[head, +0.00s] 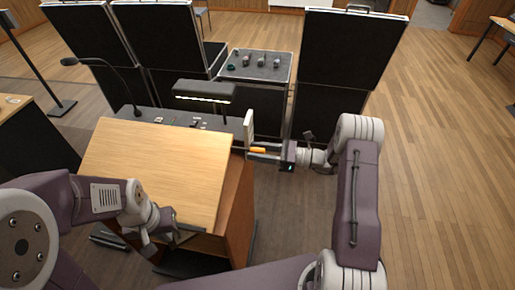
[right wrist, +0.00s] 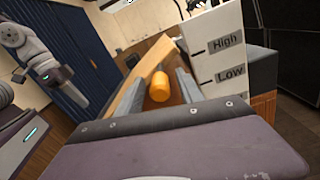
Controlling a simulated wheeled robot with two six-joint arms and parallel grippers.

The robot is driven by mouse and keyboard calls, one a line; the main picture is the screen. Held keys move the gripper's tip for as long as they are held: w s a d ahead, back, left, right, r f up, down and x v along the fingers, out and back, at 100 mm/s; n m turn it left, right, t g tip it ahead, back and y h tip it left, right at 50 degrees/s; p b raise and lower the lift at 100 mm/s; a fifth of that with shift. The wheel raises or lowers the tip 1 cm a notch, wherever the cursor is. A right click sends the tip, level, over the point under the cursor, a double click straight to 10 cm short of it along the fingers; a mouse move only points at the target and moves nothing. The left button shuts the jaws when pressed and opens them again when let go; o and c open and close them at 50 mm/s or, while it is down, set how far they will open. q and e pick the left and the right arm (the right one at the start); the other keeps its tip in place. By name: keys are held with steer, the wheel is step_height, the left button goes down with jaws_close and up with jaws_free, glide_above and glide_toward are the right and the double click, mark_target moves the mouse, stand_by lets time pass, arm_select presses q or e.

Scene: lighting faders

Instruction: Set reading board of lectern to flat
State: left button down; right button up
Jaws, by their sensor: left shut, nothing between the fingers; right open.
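The lectern's wooden reading board (head: 155,165) is pale and looks tilted; its edge (right wrist: 138,72) shows in the right wrist view. An orange knob (head: 257,150) sticks out at the lectern's right side, beside a white scale plate (head: 249,130). In the right wrist view the knob (right wrist: 159,87) lies between the fingers of my open right gripper (right wrist: 160,92), with a gap visible at its sides. The scale plate (right wrist: 218,55) reads "High" and "Low"; a lower label is mostly hidden.
A lamp (head: 205,91) and a microphone (head: 100,70) stand at the board's far edge. Black cases (head: 345,50) stand behind, with a small panel of knobs (head: 256,65) between them. The wooden floor (head: 440,130) at right is clear.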

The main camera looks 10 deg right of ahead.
jaws_close()
stand_by(1.4)
